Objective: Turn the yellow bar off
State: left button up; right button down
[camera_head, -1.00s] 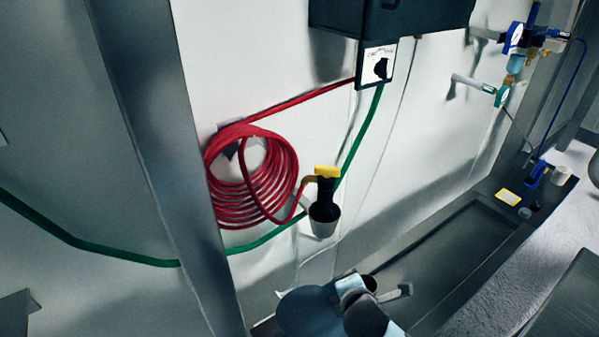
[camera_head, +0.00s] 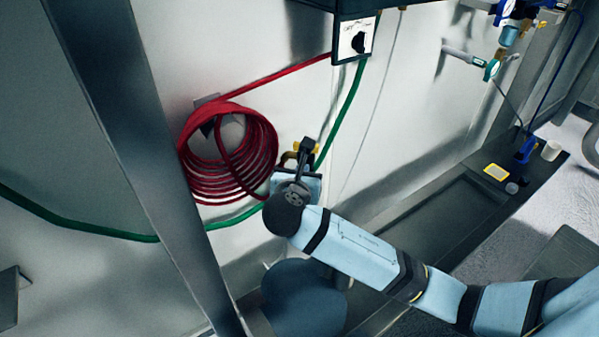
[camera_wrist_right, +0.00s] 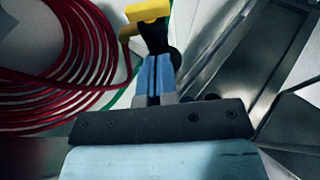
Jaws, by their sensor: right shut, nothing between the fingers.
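The yellow bar (camera_wrist_right: 148,11) sits on a black-bodied nozzle at the end of the red hose, against the wall. In the head view only small bits of yellow (camera_head: 296,147) show, with my right gripper (camera_head: 307,150) in front. In the right wrist view, my right gripper (camera_wrist_right: 155,75) has its blue fingers shut together with nothing between them. Its fingertips point at the black body just below the yellow bar; whether they touch it I cannot tell. My left gripper is not in view.
The coiled red hose (camera_head: 228,155) hangs on the wall left of my gripper. A green hose (camera_head: 345,115) runs behind it. A dark box with a black knob (camera_head: 359,42) is above. A long dark trough (camera_head: 450,225) lies to the right.

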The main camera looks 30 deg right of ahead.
pick_arm(q)
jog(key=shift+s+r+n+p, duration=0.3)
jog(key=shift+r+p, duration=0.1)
jog(key=shift+p, duration=0.5)
pick_arm(e)
jog(key=r+x, duration=0.1)
jog(key=x, duration=0.8)
jog(key=shift+w+d, duration=0.35)
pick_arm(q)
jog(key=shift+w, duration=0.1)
pick_arm(e)
jog(key=shift+f, duration=0.1)
